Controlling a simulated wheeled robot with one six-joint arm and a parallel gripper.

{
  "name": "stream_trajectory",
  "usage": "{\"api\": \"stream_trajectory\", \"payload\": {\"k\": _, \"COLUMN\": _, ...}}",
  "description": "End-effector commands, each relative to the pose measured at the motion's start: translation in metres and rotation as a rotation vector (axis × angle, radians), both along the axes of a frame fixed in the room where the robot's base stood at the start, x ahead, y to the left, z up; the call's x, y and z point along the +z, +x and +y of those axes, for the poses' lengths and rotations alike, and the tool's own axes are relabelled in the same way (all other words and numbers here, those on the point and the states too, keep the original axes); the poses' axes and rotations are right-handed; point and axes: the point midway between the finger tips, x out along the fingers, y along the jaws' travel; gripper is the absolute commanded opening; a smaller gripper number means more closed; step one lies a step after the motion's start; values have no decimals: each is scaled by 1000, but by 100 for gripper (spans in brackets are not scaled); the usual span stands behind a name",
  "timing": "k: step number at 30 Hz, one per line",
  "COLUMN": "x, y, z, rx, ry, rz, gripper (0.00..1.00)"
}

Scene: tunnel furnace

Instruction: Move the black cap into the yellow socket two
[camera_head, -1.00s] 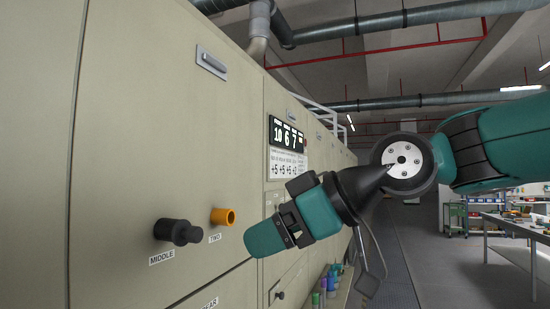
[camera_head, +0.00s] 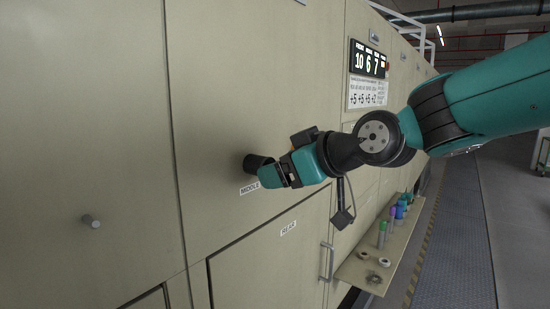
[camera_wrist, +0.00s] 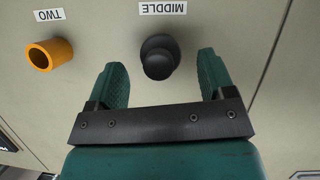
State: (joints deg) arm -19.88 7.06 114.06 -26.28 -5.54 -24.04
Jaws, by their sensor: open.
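The black cap (camera_wrist: 158,57) sits on the panel at the label MIDDLE. In the head view the black cap (camera_head: 255,162) shows partly, the rest behind my gripper. My gripper (camera_wrist: 162,62) is open, with one green finger on each side of the cap. Gaps show between the cap and both fingers, so it is not gripped. The yellow socket two (camera_wrist: 50,53) is an open ring left of the cap in the wrist view, by the label TWO. The socket is hidden in the head view, where my gripper (camera_head: 270,176) reaches the panel from the right.
A display (camera_head: 369,61) is on the panel above. A shelf (camera_head: 362,274) with several coloured cylinders stands below right. A small grey knob (camera_head: 91,221) sticks out at lower left. A door handle (camera_head: 327,262) is below my gripper. The walkway (camera_head: 452,240) at right is clear.

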Motion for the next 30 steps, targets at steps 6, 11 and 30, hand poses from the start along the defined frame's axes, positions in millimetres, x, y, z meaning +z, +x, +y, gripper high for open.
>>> {"api": "stream_trajectory", "payload": {"k": 6, "x": -7, "y": 14, "z": 16, "rx": 0, "ry": 0, "rz": 2, "gripper": 76}}
{"api": "stream_trajectory", "payload": {"k": 11, "x": -10, "y": 17, "z": 19, "rx": 0, "ry": 1, "rz": -1, "gripper": 76}}
{"api": "stream_trajectory", "payload": {"k": 30, "x": -11, "y": 14, "z": 15, "rx": -1, "ry": 2, "rz": -1, "gripper": 22}}
